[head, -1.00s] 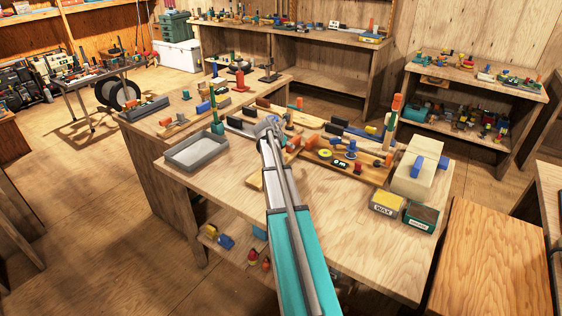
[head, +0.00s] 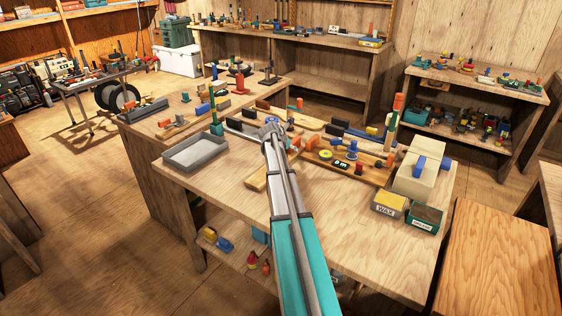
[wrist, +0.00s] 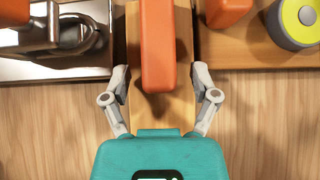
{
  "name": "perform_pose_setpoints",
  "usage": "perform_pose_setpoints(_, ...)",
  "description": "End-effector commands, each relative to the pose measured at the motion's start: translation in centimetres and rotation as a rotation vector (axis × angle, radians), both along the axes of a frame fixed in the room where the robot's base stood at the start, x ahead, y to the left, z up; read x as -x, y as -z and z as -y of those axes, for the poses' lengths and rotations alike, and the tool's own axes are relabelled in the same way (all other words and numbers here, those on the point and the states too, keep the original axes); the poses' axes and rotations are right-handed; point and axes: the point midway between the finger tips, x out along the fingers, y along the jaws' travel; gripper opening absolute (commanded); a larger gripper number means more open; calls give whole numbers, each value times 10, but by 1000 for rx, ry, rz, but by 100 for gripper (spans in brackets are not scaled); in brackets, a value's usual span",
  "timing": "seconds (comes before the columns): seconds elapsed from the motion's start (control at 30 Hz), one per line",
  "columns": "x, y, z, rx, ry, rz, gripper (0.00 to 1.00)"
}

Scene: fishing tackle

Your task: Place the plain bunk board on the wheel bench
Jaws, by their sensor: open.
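My gripper (wrist: 160,92) is open in the wrist view, with one finger on each side of a narrow light-wood board (wrist: 160,112). An orange block (wrist: 158,45) lies over or above this board and hides part of it; I cannot tell whether they touch. In the head view a pale board end (head: 257,182) shows left of my arm on the near workbench (head: 335,225). I cannot tell for sure that it is the plain bunk board. My gripper (head: 272,130) is small and partly hidden there. Which surface is the wheel bench is not clear.
A grey tray (head: 196,152) sits left on the workbench. A cream box with a blue strap (head: 415,180), a WAX box (head: 389,204) and a green box (head: 424,217) stand right. A yellow-topped reel (wrist: 294,20) and a metal tray (wrist: 50,70) flank the board.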

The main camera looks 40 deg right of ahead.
Motion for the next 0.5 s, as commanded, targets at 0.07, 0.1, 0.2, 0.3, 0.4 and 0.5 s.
perform_pose_setpoints(0.07,0,0,0,0,0,0,77)
perform_pose_setpoints(0.1,0,0,0,0,0,0,77)
perform_pose_setpoints(0.2,0,0,0,0,0,0,60)
perform_pose_setpoints(0.3,0,0,0,0,0,0,42)
perform_pose_setpoints(0.4,0,0,0,0,0,0,23)
perform_pose_setpoints(0.5,0,0,0,0,0,0,5)
